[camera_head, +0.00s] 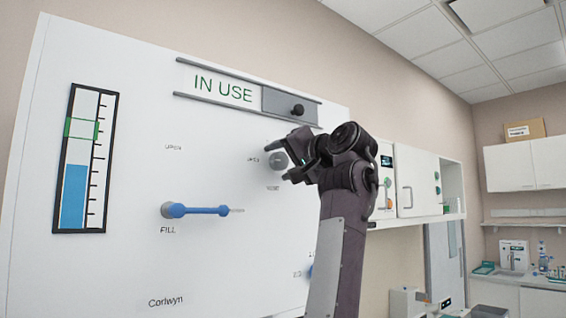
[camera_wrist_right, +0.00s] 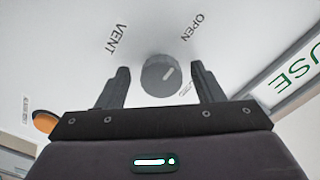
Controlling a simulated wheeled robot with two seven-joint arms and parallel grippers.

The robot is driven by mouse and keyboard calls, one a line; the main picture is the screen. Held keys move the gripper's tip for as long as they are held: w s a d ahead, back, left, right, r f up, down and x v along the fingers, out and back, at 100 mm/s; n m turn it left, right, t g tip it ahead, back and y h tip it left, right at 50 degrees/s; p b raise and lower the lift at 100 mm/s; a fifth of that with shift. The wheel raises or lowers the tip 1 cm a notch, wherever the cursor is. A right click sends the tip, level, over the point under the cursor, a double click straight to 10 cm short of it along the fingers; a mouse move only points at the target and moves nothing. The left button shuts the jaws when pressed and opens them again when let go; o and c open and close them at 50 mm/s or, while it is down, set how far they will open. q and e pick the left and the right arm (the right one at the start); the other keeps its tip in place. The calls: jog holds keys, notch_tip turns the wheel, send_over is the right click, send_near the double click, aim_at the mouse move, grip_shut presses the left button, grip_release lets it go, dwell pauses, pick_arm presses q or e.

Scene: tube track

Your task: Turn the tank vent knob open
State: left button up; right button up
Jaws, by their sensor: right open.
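The grey vent knob (camera_head: 278,161) is round and sits on the white panel (camera_head: 130,265), below the IN USE sign. My right gripper (camera_head: 289,159) is open at the knob. In the wrist view its fingers (camera_wrist_right: 160,84) stand on either side of the knob, with a gap on both sides. My left gripper is out of view.
A blue FILL lever (camera_head: 196,210) sticks out at the lower left of the knob. A level gauge (camera_head: 72,195) is at the far left. A sliding cover (camera_head: 277,101) with a black knob is just above my gripper. White cabinets (camera_head: 416,190) stand to the right.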

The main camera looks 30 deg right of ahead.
jog(key=s+b, duration=0.4)
jog(key=s, duration=0.3)
jog(key=shift+s+d, duration=0.3)
jog(key=shift+s, duration=0.1)
